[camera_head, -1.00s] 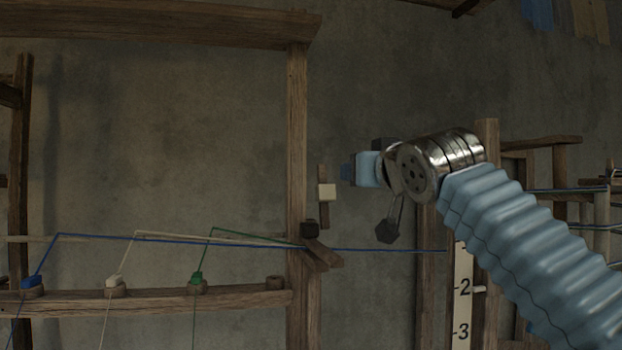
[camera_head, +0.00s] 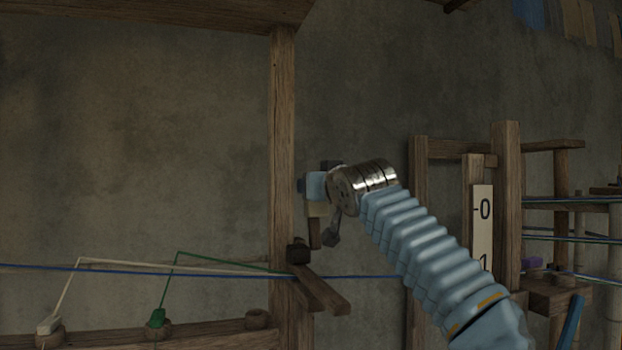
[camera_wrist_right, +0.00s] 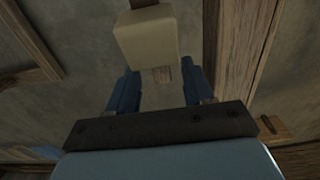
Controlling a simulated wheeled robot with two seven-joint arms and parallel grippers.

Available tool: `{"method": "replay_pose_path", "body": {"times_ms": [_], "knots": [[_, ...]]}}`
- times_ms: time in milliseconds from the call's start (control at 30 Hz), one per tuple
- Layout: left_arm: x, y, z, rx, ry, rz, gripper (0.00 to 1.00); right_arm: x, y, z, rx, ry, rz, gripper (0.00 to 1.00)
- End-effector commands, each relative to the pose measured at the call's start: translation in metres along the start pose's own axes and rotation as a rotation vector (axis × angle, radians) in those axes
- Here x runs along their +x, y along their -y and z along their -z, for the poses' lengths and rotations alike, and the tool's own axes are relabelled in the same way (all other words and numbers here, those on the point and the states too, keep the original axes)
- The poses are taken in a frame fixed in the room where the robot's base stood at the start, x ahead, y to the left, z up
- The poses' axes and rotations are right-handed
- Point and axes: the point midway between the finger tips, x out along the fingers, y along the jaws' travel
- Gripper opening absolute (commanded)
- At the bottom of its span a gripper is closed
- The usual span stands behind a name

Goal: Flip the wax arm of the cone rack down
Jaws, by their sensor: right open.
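The wax arm is a short upright wooden bar (camera_head: 315,234) with a cream wax block (camera_head: 318,209) on it, just right of the rack's tall post. My left gripper is out of view.
The tall post (camera_head: 283,130) stands just left of my right gripper. Below are a dark block (camera_head: 298,250), slanted wooden pieces (camera_head: 320,293) and a taut blue thread (camera_head: 365,277). A numbered scale (camera_head: 482,225) stands to the right.

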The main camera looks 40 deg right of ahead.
Motion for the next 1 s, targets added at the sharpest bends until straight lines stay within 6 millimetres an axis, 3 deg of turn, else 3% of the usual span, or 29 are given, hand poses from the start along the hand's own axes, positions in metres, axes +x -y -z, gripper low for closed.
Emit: {"method": "replay_pose_path", "body": {"times_ms": [100,233,600,900,1000], "knots": [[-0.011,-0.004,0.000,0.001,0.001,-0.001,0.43,0.021,0.000,0.003,0.000,0.001,-0.001,0.51],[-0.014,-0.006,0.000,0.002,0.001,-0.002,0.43,0.034,0.000,0.002,-0.001,0.000,0.000,0.51],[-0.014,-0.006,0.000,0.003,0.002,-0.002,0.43,0.039,0.000,0.000,-0.001,-0.001,0.000,0.50],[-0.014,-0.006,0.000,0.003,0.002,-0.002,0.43,0.039,0.000,0.000,-0.001,0.000,0.000,0.04],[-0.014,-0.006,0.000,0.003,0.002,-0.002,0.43,0.039,0.000,0.000,-0.001,0.000,0.000,0.00]]}}
